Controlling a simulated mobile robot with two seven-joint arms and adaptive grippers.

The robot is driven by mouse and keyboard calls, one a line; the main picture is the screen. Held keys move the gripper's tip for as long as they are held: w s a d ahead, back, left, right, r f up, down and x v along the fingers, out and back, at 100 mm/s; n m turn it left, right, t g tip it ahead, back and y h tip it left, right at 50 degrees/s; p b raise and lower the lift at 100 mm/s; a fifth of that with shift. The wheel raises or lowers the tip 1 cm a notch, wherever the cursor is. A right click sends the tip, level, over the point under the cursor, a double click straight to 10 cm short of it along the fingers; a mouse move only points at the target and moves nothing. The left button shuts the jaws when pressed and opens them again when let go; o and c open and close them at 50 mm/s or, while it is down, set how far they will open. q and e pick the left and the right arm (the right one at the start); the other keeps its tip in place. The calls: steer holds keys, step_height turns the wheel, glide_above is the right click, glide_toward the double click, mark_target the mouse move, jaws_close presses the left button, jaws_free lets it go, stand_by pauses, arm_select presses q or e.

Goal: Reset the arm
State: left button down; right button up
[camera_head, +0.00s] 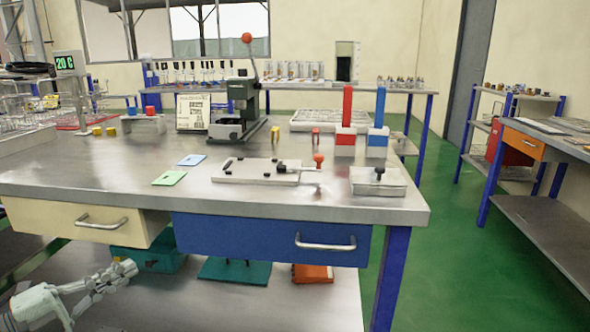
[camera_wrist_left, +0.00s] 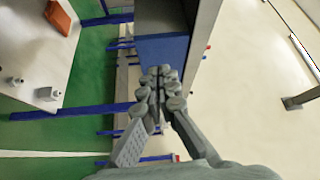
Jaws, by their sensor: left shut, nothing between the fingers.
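My left gripper (camera_head: 125,268) is at the lower left of the head view, below the cream drawer and in front of the table. Its fingers are together and empty. In the left wrist view the fingertips (camera_wrist_left: 161,75) meet near the picture's middle, with nothing between them. My right gripper is in neither view.
The steel table (camera_head: 130,185) has a cream drawer (camera_head: 60,222) and a blue drawer (camera_head: 230,243) at its front. A teal bin (camera_head: 165,258) stands on the lower shelf, close to my left gripper. A lever press (camera_head: 240,105) stands on the table. Green floor (camera_head: 465,260) is clear at right.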

arm_select(q)
steer(key=s+a+f+n+g+y, duration=0.1)
steer(key=a+f+n+y, duration=0.3)
steer(key=f+n+y, duration=0.5)
steer(key=s+a+f+n+g+y, duration=0.1)
steer(key=a+f+n+y, duration=0.3)
steer(key=f+n, duration=0.55)
steer(key=s+d+f+n+g+h, duration=0.1)
steer(key=s+d+f+n+g, duration=0.2)
steer(key=s+d+f+g, duration=0.7)
steer(key=s+d+f, duration=0.5)
steer(key=s+f, duration=0.1)
steer(key=f, duration=0.1)
steer(key=shift+s+f, duration=0.15)
steer(key=shift+f, duration=0.25)
